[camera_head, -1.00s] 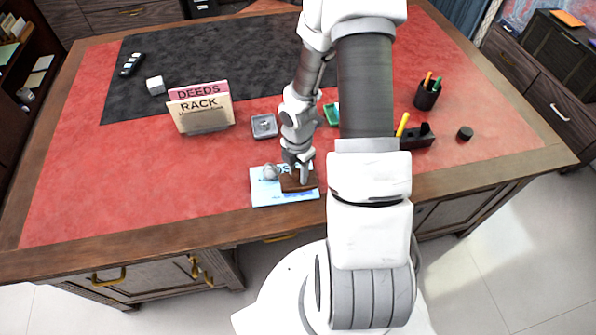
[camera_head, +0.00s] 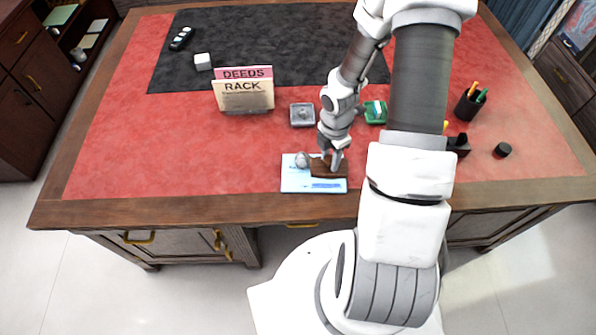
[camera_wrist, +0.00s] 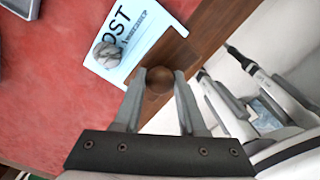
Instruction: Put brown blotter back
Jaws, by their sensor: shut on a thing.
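The brown blotter (camera_head: 328,168) is a dark wooden block with a round knob, at the front edge of the desk. It is over a light blue POST paper (camera_head: 291,183); whether it touches the paper or is held just above it I cannot tell. My gripper (camera_head: 332,158) comes down on it from above. In the wrist view, my gripper (camera_wrist: 158,84) is shut on the blotter's round brown knob (camera_wrist: 159,79), and the POST paper (camera_wrist: 140,35) lies beyond the fingertips.
A grey ball-like weight (camera_head: 302,160) sits on the paper, left of the blotter. Behind are a square grey dish (camera_head: 303,115), a green item (camera_head: 375,112) and the DEEDS RACK holder (camera_head: 243,92). A pen cup (camera_head: 469,104) and black round piece (camera_head: 502,150) stand right. The left front is clear.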

